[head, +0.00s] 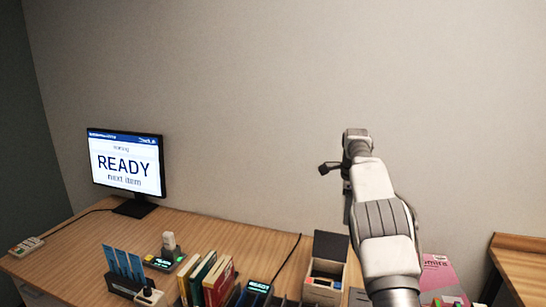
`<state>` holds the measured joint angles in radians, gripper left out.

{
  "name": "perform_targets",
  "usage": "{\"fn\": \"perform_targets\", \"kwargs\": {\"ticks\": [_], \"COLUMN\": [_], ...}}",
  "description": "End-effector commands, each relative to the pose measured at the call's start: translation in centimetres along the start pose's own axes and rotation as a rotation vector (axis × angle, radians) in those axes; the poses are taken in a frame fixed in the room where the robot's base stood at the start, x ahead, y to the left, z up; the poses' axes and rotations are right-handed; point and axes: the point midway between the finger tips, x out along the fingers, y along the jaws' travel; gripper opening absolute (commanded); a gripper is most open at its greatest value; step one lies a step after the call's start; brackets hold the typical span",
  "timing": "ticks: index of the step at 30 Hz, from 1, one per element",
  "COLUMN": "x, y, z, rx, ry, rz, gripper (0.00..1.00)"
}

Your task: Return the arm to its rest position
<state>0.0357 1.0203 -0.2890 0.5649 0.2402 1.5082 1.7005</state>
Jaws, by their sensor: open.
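My arm rises from the bottom right of the head view, its white and grey links stretched up in front of the bare wall. My gripper (328,168) is the small dark part at the arm's far end, pointing left. It is well above the table and clear of everything on it. It is open, and I see nothing held in it. Part of it is hidden behind the wrist.
A wooden table (85,248) holds a monitor (125,165) reading READY, upright books (207,280), a rack of blue cards (122,265), small devices and an open dark box (328,262). Another wooden surface (525,265) stands far right.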

Motion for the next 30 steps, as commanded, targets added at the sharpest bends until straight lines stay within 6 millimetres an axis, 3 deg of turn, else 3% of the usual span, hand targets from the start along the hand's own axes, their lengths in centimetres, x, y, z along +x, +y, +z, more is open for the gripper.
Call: {"fn": "perform_targets", "kwargs": {"ticks": [2, 8, 14, 21, 30], "x": [0.0, -5.2, -10.1, -15.1, -18.6], "y": [0.0, 1.8, 5.0, 10.8, 19.8], "z": [0.0, -0.9, -1.6, -2.4, -3.1], "rx": [0.000, -0.134, -0.308, -0.559, -0.898], "ry": [0.000, -0.028, -0.051, -0.062, -0.039], "rz": [0.000, -0.041, -0.091, -0.160, -0.251], "gripper": [0.42, 0.42, 0.42, 0.42, 0.42]}}
